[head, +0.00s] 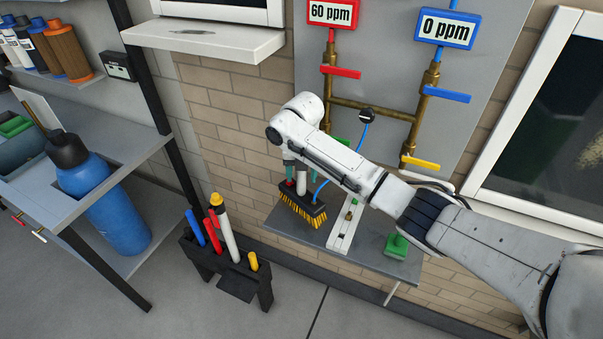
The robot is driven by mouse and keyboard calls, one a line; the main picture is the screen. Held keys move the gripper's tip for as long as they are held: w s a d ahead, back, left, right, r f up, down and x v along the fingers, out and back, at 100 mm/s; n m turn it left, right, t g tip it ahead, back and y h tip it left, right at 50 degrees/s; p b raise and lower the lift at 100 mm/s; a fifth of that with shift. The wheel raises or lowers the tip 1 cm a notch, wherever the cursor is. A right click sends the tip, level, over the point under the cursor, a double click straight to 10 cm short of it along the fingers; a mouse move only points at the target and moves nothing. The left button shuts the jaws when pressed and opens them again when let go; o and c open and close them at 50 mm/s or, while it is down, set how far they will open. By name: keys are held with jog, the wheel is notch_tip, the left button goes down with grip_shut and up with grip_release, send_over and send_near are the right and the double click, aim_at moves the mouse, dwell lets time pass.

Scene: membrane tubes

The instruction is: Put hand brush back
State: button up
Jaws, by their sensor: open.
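The hand brush (302,208) has a dark body and yellow-and-black bristles. It is at the left end of the small grey wall shelf (370,258), set at a slant in the picture. My gripper (299,174) points down from the white wrist, directly above the brush. It is open, and its fingers are partly hidden by my own arm. I cannot tell whether the fingers touch the brush or whether the brush rests fully on the shelf.
A dark floor rack (225,265) holds several coloured tools. A green block (396,247) and a white strip (346,228) are on the wall shelf. Brass pipes (372,108) with coloured valve handles run behind my arm. A workbench with a blue bottle (115,210) stands left.

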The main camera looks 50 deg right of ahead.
jog(key=r, duration=0.4)
jog(key=r+b, duration=0.1)
jog(key=r, duration=0.7)
jog(key=shift+s+a, duration=0.3)
jog(key=shift+s, duration=0.1)
jog(key=s+a+f+m+t+y, duration=0.1)
jog(key=a+f+m, duration=0.25)
jog(key=a, duration=0.45)
jog(key=s+a+f+m+t+y, duration=0.1)
jog(key=a+f+m+y, duration=0.2)
jog(key=a, duration=0.4)
jog(key=s+a+f+m, duration=0.7)
jog(key=f, duration=0.1)
jog(key=s+d+f+m+h, duration=0.1)
jog(key=s+m, duration=0.3)
jog(key=s, duration=0.4)
jog(key=s+d+f+m+g+h, duration=0.1)
jog(key=s+d+f+m, duration=0.1)
jog(key=s+m, duration=0.3)
jog(key=s+d+f+m+h, duration=0.1)
jog(key=s+d+f+m, duration=0.1)
jog(key=s, duration=1)
jog(key=f+m, duration=0.1)
jog(key=m, duration=0.1)
jog(key=shift+d+f+m+g+h, duration=0.15)
jog(key=shift+f+m+g+h, duration=0.15)
jog(key=shift+f+m+g, duration=0.1)
jog(key=shift+c, duration=0.3)
